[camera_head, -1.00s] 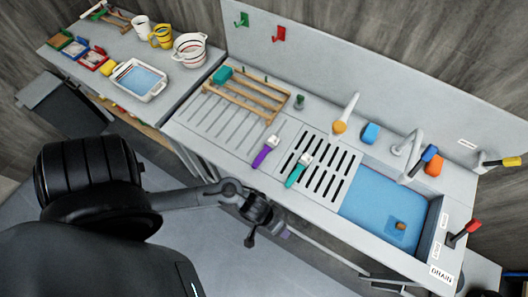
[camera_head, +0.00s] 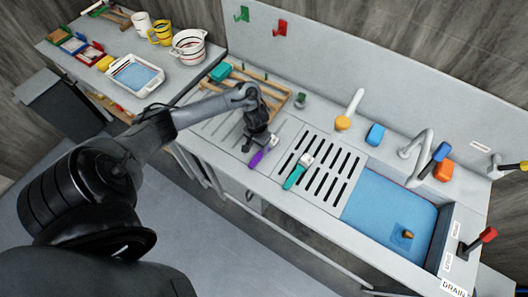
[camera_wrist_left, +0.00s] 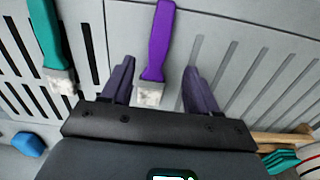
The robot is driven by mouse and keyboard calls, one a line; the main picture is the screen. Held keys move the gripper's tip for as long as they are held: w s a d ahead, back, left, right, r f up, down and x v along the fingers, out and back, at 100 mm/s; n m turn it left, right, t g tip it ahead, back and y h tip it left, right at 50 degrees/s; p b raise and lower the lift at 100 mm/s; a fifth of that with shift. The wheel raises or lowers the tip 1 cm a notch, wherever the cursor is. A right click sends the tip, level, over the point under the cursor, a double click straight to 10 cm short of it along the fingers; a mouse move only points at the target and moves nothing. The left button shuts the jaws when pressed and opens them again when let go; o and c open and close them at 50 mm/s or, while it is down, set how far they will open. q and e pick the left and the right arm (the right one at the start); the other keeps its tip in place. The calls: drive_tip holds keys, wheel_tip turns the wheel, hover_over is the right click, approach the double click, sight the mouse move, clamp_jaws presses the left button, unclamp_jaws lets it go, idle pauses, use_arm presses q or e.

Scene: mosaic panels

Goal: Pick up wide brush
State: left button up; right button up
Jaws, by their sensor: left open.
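A purple-handled brush (camera_head: 262,154) lies on the ribbed drainboard, left of a teal-handled brush (camera_head: 293,177) on the slotted grate. I cannot tell which is wider. My left gripper (camera_head: 252,143) is over the counter close to the purple brush. In the left wrist view my open gripper (camera_wrist_left: 158,68) has the purple brush (camera_wrist_left: 157,45) between its fingers, nearer the left one, with nothing gripped. The teal brush (camera_wrist_left: 50,45) lies outside the left finger there. Both brushes have pale heads. My right gripper is not in view.
A wooden rack (camera_head: 275,93) with a teal item (camera_head: 220,71) stands behind my left gripper. The blue-bottomed sink (camera_head: 385,205) and faucet (camera_head: 421,150) are to the right. A white tray (camera_head: 135,76) and cups stand on the left table.

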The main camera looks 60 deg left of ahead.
sight(258, 156)
use_arm(q)
drive_tip(key=shift+d+f+b, duration=0.15)
drive_tip(key=shift+f+b, duration=0.4)
drive_tip(key=shift+f, duration=2.95)
clamp_jaws()
